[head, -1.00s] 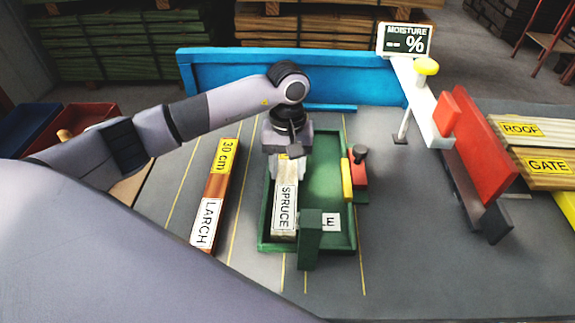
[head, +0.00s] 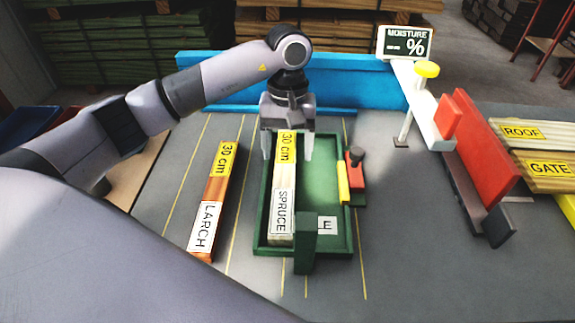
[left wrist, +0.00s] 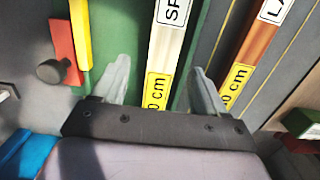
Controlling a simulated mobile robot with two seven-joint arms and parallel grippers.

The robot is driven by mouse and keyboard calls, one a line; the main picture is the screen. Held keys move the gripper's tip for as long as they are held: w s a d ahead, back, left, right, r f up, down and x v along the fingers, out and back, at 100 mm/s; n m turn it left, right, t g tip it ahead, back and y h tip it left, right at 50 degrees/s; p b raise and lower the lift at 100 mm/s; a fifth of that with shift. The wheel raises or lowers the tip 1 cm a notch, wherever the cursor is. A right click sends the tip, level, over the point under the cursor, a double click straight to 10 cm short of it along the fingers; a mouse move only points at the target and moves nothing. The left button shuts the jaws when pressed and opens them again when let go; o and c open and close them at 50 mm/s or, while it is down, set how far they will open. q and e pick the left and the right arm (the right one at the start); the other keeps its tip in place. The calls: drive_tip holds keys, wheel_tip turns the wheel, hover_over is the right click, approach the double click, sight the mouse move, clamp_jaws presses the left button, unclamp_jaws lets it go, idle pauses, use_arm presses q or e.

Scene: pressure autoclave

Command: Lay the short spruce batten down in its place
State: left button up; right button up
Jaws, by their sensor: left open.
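The short spruce batten (head: 283,187), pale wood with a yellow "30 cm" label and a white SPRUCE label, lies flat in the green tray (head: 338,238), along its left side. It also shows in the left wrist view (left wrist: 166,50). My left gripper (head: 287,158) is open above the batten's far end. In the left wrist view its fingers (left wrist: 157,85) stand apart on either side of the batten, not closed on it. The larch batten (head: 214,200), reddish brown, lies on the table left of the tray. My right gripper is not in view.
A red and yellow clamp with a dark knob (head: 356,157) sits at the tray's right edge. A green post (head: 305,245) stands at the tray's front. A blue fence (head: 350,80) runs behind. The moisture meter (head: 404,42), a red plate (head: 485,145) and labelled boards (head: 535,155) stand right.

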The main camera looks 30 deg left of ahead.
sight(288, 171)
use_arm(q)
drive_tip(key=r, duration=0.5)
drive_tip(key=shift+w+a+r, duration=0.1)
drive_tip(key=shift+w+r, duration=0.15)
drive_tip(key=shift+r, duration=0.1)
